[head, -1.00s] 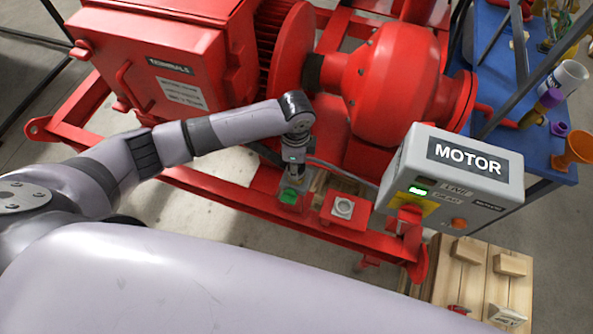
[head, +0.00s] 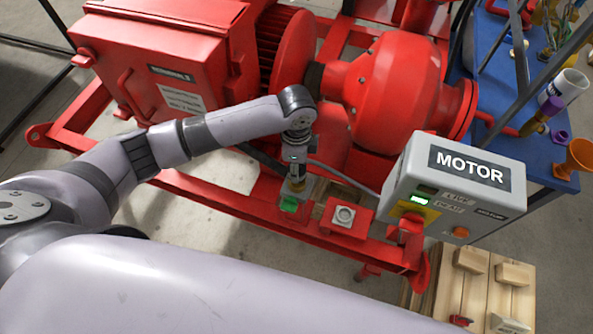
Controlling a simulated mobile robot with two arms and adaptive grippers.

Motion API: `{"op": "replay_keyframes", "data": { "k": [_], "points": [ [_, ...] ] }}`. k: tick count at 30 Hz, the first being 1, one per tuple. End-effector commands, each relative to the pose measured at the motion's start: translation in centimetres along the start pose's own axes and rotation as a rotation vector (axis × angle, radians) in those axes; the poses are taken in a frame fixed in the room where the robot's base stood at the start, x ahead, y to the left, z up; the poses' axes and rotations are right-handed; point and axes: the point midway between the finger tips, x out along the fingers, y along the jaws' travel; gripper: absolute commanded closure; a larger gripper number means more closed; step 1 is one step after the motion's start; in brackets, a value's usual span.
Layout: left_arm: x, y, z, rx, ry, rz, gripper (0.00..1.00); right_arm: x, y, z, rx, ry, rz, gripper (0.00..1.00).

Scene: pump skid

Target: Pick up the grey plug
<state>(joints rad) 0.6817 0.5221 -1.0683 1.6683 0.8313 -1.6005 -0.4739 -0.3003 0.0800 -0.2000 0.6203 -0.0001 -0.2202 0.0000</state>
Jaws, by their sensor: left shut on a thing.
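My left gripper (head: 297,168) points down over a small grey socket box (head: 298,190) with a lit green patch, on the red frame. It is shut on the grey plug (head: 296,174), which is small and mostly hidden by the fingers. A brassy part shows between the gripper and the box. I cannot tell whether the plug still touches the box. A grey cable (head: 343,178) runs from beside the gripper to the right. My right gripper is not in view.
A grey MOTOR box (head: 455,180) with a lit green indicator and a red handle stands to the right. A red plate with a pale square socket (head: 344,215) lies between. The red pump (head: 395,95) and terminal box (head: 165,60) are behind. A blue bench is at far right.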

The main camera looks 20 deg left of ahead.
Motion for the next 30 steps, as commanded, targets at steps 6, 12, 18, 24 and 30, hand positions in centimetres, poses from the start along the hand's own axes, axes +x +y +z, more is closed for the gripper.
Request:
{"op": "replay_keyframes", "data": {
  "k": [6, 12, 18, 24, 30],
  "points": [
    [-6.2, -0.2, -0.1, 0.001, 0.004, -0.008, 0.95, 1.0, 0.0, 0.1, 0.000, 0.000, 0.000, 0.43],
    [-11.6, -0.2, -0.1, 0.001, 0.002, -0.006, 0.95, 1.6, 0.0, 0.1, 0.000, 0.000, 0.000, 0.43],
    [-15.0, -0.1, -0.1, -0.001, 0.002, -0.003, 0.95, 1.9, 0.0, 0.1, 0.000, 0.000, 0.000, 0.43],
    [-16.3, 0.0, 0.0, 0.000, 0.000, -0.001, 0.95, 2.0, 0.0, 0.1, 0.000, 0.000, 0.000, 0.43],
    [-16.4, 0.0, 0.0, 0.000, 0.000, 0.000, 0.95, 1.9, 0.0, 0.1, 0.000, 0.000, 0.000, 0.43]
  ]
}}
